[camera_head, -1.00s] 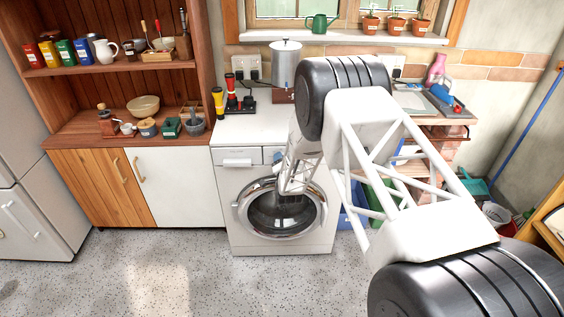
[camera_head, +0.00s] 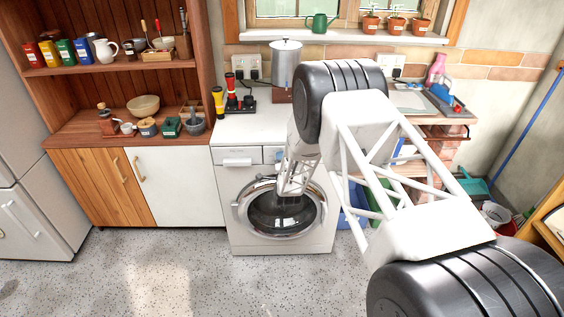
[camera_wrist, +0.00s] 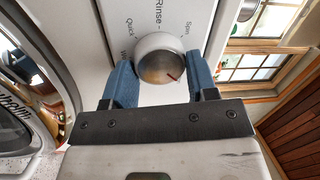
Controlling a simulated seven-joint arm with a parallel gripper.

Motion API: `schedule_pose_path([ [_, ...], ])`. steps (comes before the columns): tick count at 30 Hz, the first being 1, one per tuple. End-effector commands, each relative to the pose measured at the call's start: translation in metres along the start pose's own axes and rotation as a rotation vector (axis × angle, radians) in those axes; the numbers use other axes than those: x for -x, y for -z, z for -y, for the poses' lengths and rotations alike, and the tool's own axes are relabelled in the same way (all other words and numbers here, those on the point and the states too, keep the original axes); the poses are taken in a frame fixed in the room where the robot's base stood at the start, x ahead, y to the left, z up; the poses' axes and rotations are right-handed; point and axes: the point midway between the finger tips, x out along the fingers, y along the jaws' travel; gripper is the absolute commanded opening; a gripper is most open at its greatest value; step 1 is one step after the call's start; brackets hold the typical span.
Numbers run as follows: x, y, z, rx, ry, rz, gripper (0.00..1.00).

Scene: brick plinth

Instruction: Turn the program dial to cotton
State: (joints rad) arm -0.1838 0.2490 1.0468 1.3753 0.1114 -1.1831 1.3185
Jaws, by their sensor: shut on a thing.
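The program dial (camera_wrist: 155,55) is a round, silvery-white knob on the washing machine's white panel in the wrist view. A short red mark on its face points to the lower right. The labels Rinse, Spin and Quick show around it, and another label is partly hidden; I see no cotton label. My gripper (camera_wrist: 161,64) has its two blue fingers closed on either side of the dial. In the head view the washing machine (camera_head: 228,205) stands in the middle, and my arm hides the dial and gripper.
The round door with its chrome rim (camera_head: 240,212) is below the panel. A wooden cabinet (camera_head: 90,185) is on the left. The floor in front is clear.

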Motion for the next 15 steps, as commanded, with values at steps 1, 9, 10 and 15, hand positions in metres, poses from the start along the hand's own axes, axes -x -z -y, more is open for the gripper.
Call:
schedule_pose_path([
  [1,0.0002,0.0,-0.0001,0.0,0.0,0.0,0.29],
  [9,0.0001,0.0,-0.0001,0.001,0.0,0.0,0.78],
  [10,0.0001,0.0,0.0,0.001,0.0,0.0,0.78],
  [15,0.0001,0.0,0.0,0.001,0.0,0.0,0.78],
])
